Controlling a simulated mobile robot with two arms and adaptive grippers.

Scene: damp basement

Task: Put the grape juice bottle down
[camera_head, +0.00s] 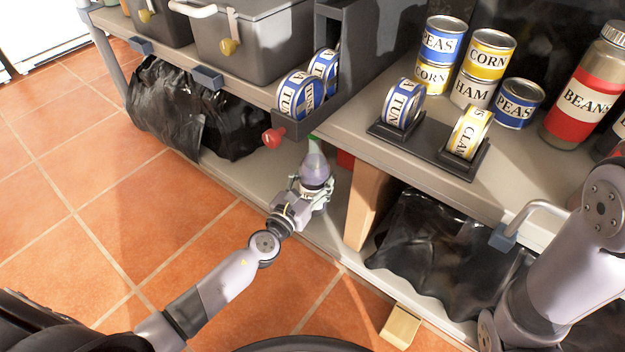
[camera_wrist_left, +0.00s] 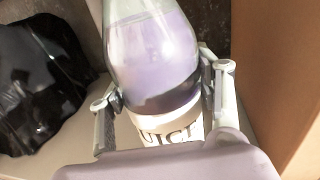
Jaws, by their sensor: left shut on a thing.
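The grape juice bottle (camera_head: 315,165) is clear with pale purple contents and a white label; a green tip shows at its top in the head view. In the left wrist view the bottle (camera_wrist_left: 155,50) fills the middle, with part of the label lettering visible. My left gripper (camera_head: 312,190) is shut on it, one finger on each side near the label. The bottle is at the lower shelf (camera_head: 235,173); whether its base touches the shelf is hidden. My right arm (camera_head: 570,260) shows at the right edge, but its gripper is out of view.
Black plastic bags (camera_head: 195,110) lie left of the bottle, another (camera_head: 440,250) to the right. A brown upright board (camera_head: 366,203) stands close right of it. A red knob (camera_head: 273,138) hangs nearby. Several cans and a beans jar (camera_head: 590,95) stand on the upper shelf (camera_head: 350,128).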

